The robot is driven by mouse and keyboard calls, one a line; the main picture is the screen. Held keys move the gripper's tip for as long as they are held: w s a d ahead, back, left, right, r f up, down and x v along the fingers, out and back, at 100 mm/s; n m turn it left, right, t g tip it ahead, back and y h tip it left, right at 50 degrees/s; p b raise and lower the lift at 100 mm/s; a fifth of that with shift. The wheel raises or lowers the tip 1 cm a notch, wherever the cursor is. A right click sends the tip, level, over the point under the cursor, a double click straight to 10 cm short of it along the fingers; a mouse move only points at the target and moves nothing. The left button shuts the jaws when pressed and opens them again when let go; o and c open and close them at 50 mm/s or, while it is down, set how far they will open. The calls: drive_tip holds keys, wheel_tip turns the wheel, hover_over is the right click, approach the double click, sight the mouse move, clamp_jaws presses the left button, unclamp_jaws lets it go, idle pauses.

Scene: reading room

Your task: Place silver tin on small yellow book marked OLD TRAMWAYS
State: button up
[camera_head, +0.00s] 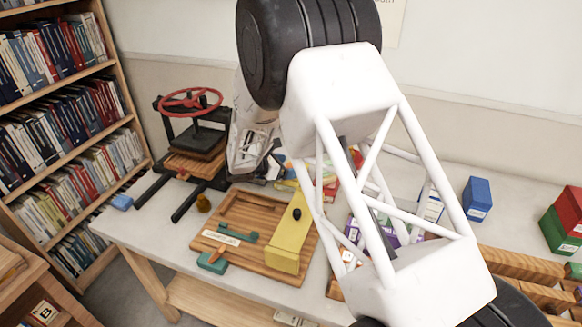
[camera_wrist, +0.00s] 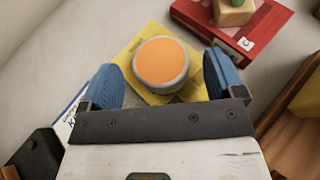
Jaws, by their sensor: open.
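A round tin with a grey-silver side and an orange top (camera_wrist: 161,62) is on a yellow book (camera_wrist: 158,32) in the wrist view. It looks upright and appears to rest on the book, inside its edges. No title can be read on the yellow book. My gripper (camera_wrist: 163,75) is open, its blue fingertips on either side of the tin, with gaps showing. In the head view my arm covers much of this spot, and I cannot make out the tin.
A red book (camera_wrist: 250,25) bearing a wooden block (camera_wrist: 232,14) lies just beyond the yellow book. A white book (camera_wrist: 68,117) lies at left. A press with a red wheel (camera_head: 190,101), a wooden board (camera_head: 213,239) and a blue box (camera_head: 477,197) stand on the table.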

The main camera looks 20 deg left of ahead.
drive_tip(key=v, duration=0.9)
drive_tip(key=shift+a+r, duration=0.15)
drive_tip(key=shift+s, duration=0.1)
idle(0.5)
drive_tip(key=s+d+r+m+g+y, duration=0.1)
drive_tip(key=s+d+r+m+g, duration=0.4)
drive_tip(key=d, duration=0.7)
drive_tip(key=d+r+m, duration=0.4)
drive_tip(key=d+r, duration=0.3)
drive_tip(key=d, duration=0.5)
drive_tip(key=s+d+r+m+g+y, duration=0.1)
drive_tip(key=s+d+r+m+g, duration=0.4)
drive_tip(key=d, duration=0.7)
drive_tip(key=s+d+r+m+y, duration=0.2)
drive_tip(key=s+d+r+m, duration=0.1)
drive_tip(key=s+d, duration=0.35)
drive_tip(key=s+d+r+m+y, duration=0.1)
drive_tip(key=s+d+r+m, duration=0.2)
drive_tip(key=s+d, duration=0.3)
drive_tip(key=s+d+m+t+y, duration=0.1)
drive_tip(key=s+d+m+y, duration=0.1)
drive_tip(key=s, duration=0.5)
drive_tip(key=s+d+m+t+y, duration=0.1)
drive_tip(key=s+d+m, duration=0.4)
drive_tip(key=s+m, duration=0.1)
drive_tip(key=shift+s+f+y, duration=0.2)
drive_tip(key=shift+s+y, duration=0.2)
drive_tip(key=shift+s, duration=0.3)
